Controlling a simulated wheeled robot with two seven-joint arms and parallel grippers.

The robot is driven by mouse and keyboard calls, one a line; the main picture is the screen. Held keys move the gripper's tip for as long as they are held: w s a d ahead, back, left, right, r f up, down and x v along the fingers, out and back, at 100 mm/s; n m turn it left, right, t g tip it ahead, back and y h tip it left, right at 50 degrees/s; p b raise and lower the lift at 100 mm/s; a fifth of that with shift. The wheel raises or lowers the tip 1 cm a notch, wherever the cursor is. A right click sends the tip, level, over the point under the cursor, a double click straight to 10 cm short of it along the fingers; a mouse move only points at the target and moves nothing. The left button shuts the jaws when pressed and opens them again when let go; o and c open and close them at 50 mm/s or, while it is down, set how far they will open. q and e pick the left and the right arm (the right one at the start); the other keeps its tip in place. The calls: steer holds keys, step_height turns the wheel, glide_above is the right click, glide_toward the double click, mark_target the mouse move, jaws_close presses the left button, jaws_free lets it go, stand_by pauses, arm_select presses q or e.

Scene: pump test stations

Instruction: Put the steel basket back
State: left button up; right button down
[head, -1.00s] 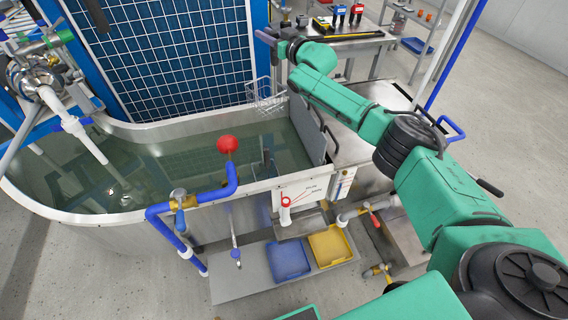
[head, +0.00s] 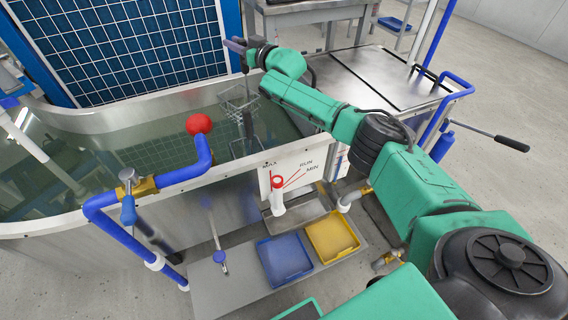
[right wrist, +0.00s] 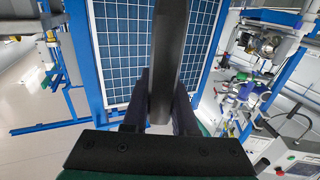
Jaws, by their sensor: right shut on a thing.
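The steel basket (head: 240,101) is a small open wire basket. In the head view it hangs below my right gripper (head: 236,45), over the right-hand part of the water tank (head: 180,188). Its lower part overlaps the water and its reflection, so I cannot tell how deep it sits. My right gripper is shut on the basket's handle. In the right wrist view a dark upright bar (right wrist: 168,55) stands between the two fingers (right wrist: 158,112); the basket body does not show there. My left gripper is not in view.
A blue-framed grid panel (head: 125,45) stands behind the tank. A blue tray (head: 284,260) and a yellow tray (head: 332,237) lie below. A steel cover (head: 375,75) is at the right.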

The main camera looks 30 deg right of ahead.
steer(key=w+d+b+v, duration=0.1)
steer(key=d+b+v, duration=0.25)
steer(key=v, duration=1.45)
step_height(320, 180, down, 12)
steer(key=b, duration=0.3)
steer(key=shift+w+d, duration=0.2)
steer(key=shift+w, duration=0.15)
steer(key=c, duration=0.7)
jaws_free()
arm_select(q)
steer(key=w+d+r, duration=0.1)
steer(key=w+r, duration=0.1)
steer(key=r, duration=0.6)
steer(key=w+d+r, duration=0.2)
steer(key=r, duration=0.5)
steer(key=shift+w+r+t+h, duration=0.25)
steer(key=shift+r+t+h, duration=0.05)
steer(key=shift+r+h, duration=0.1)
arm_select(e)
steer(key=shift+s, duration=0.1)
